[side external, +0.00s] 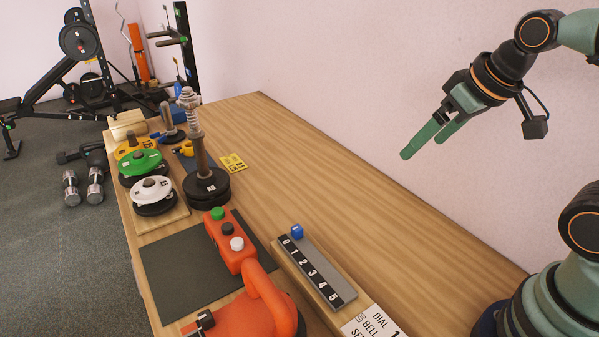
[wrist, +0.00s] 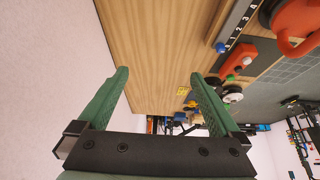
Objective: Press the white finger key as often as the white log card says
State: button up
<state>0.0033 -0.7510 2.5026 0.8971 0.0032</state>
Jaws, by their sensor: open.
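The white finger key (side external: 236,243) is the nearest of three round keys on an orange-red box (side external: 226,258); a black key (side external: 227,229) and a green key (side external: 217,213) sit behind it. The box also shows in the wrist view (wrist: 240,57). The white log card (side external: 372,324) lies at the bottom edge of the side view. It reads in part "LOG", "DIAL 1", "BELL" and "SE"; the rest is cut off. My gripper (side external: 424,147) is open and empty, high above the table to the right of the box. Its two green fingers (wrist: 160,76) stand apart in the wrist view.
The table's right part (side external: 380,215) is clear.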

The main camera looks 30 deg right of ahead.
grip_shut()
dwell(1.7)
